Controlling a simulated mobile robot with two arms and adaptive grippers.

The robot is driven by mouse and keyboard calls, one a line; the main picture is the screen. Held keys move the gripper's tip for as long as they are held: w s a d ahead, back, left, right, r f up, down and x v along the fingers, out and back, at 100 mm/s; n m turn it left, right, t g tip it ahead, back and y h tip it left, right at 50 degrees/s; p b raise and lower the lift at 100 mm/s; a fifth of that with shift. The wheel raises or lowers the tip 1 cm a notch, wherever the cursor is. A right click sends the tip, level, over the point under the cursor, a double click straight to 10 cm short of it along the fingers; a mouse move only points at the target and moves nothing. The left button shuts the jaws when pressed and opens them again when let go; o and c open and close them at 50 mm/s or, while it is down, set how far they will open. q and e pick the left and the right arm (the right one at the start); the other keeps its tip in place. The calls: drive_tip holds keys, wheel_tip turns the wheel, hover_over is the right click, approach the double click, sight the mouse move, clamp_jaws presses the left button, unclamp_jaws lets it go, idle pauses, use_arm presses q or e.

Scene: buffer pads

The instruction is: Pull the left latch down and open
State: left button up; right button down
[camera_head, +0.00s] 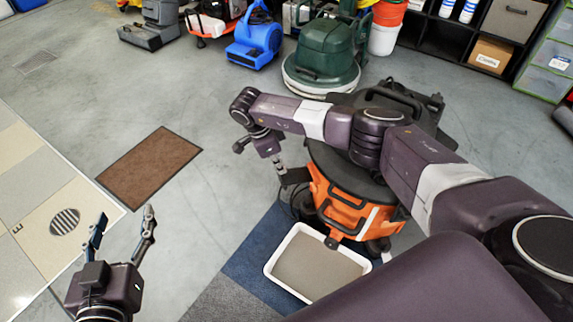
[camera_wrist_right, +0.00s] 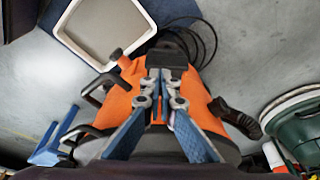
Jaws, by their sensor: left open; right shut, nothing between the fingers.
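The orange and black floor machine (camera_head: 345,200) stands at the centre of the head view, its orange body also filling the middle of the right wrist view (camera_wrist_right: 202,103). A black latch-like block (camera_head: 296,176) sticks out on its left side; it also shows in the right wrist view (camera_wrist_right: 168,60). My right gripper (camera_head: 283,181) is shut and empty, its fingertips (camera_wrist_right: 164,76) at or very close to this block; I cannot tell whether they touch it. My left gripper (camera_head: 125,214) is open and empty, over the floor at the lower left, far from the machine.
A white tray with a grey pad (camera_head: 286,286) sits on the blue mat in front of the machine. A black hose (camera_wrist_right: 203,40) loops beside the block. A green floor machine (camera_head: 326,52) and a blue blower (camera_head: 253,42) stand behind. Floor around the brown mat (camera_head: 150,167) is clear.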

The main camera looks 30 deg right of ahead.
drive_tip(key=shift+w+a+f+b, duration=0.1)
drive_tip(key=shift+a+f+b, duration=0.3)
drive_tip(key=shift+f, duration=0.15)
drive_tip(key=shift+a+f+b, duration=0.25)
drive_tip(key=shift+f+b, duration=0.15)
drive_tip(key=shift+f, duration=0.15)
use_arm(q)
drive_tip(key=s+r+t+h+b, duration=0.1)
drive_tip(key=s+r+t, duration=0.1)
drive_tip(key=r+t, duration=0.3)
drive_tip(key=s+d+r+t+h+b, duration=0.1)
drive_tip(key=r+t, duration=0.4)
drive_tip(key=r, duration=0.9)
drive_tip(key=shift+s+r+h, duration=0.25)
drive_tip(key=shift+s+h, duration=0.35)
drive_tip(key=shift+s, duration=0.3)
use_arm(e)
drive_tip(key=shift+w+a+f, duration=0.1)
drive_tip(key=shift+a+f, duration=0.2)
drive_tip(key=shift+f, duration=0.3)
drive_tip(key=shift+a+f, duration=0.25)
drive_tip(key=shift+f, duration=0.3)
use_arm(q)
drive_tip(key=shift+d, duration=0.1)
drive_tip(key=shift+w, duration=0.1)
use_arm(e)
drive_tip(key=shift+r, duration=0.1)
